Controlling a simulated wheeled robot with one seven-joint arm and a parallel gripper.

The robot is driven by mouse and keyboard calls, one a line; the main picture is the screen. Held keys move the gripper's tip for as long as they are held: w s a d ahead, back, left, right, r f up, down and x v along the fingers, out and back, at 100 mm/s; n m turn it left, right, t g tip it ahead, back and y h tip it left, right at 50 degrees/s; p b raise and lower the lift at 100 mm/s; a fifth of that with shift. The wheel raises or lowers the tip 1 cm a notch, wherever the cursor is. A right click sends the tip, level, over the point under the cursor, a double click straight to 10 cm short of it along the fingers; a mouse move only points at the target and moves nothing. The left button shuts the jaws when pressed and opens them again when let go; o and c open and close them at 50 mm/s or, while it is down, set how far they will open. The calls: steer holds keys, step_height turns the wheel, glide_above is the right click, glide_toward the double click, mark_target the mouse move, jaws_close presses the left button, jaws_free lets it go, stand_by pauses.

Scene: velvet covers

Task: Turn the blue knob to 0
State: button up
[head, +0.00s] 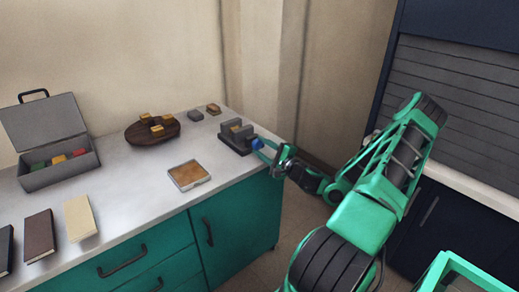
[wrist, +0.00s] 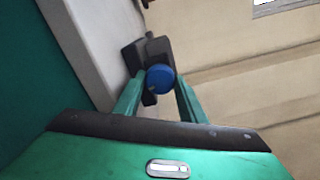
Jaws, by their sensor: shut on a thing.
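The blue knob (head: 256,144) is on the side of a dark grey device (head: 236,134) near the right end of the counter. My gripper (head: 264,149) reaches it from the right, and its green fingers are shut on the knob. In the wrist view the blue knob (wrist: 160,78) sits between the two fingertips (wrist: 158,88), with the dark device behind it. No dial marks or numbers can be made out, so the knob's setting cannot be told.
A dark cabinet with a slatted shutter (head: 455,95) stands at the right. Open floor lies between.

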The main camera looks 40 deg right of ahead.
steer(key=n, duration=0.5)
steer(key=shift+a, duration=0.1)
steer(key=shift+f+n, duration=0.1)
steer(key=shift+n, duration=2.1)
steer(key=o, duration=1.1)
steer(key=shift+c, duration=0.2)
steer(key=shift+s, duration=0.15)
steer(key=s, duration=1)
steer(key=shift+s, duration=0.2)
